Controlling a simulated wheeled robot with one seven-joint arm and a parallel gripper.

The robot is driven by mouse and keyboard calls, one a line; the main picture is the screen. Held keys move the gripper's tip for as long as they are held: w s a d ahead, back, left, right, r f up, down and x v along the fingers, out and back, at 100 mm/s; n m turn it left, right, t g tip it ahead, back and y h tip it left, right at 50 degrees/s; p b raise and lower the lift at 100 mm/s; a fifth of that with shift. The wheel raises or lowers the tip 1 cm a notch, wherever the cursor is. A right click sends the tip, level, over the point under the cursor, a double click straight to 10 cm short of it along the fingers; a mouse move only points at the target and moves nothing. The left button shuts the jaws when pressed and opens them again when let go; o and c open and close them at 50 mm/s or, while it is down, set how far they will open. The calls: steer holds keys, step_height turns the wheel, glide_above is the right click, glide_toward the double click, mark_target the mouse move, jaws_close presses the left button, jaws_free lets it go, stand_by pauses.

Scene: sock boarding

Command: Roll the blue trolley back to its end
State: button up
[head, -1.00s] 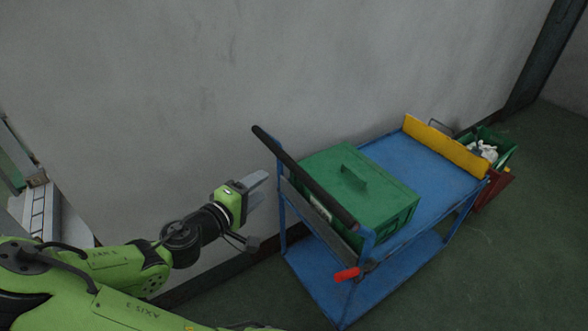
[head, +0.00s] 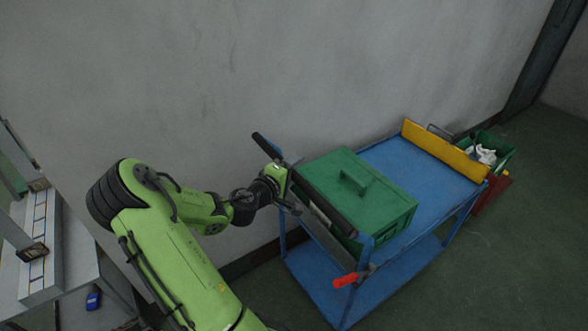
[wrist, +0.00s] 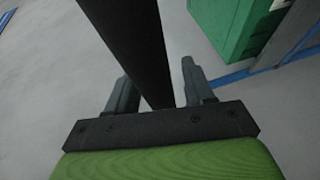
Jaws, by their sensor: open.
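The blue trolley (head: 404,166) stands along the grey wall, with a black push handle (head: 328,212) across its near end. A green lidded box (head: 385,203) sits on its top deck beside the handle. My gripper (head: 288,180) is at the handle's wall-side half and partly hides it. In the wrist view my gripper (wrist: 155,72) is open, with the black handle (wrist: 130,40) running between its two fingers. I cannot tell whether either finger touches it. The green box also shows in the wrist view (wrist: 238,22).
A yellow board (head: 444,151) stands at the trolley's far end. Beyond it is a red cart (head: 490,193) with a green bin (head: 506,146) holding white cloth. A red lever (head: 345,280) sticks out at the near corner. Green floor (head: 500,275) is clear at right.

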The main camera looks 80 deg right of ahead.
jaws_close()
stand_by(0.3)
steer(key=shift+w, duration=0.1)
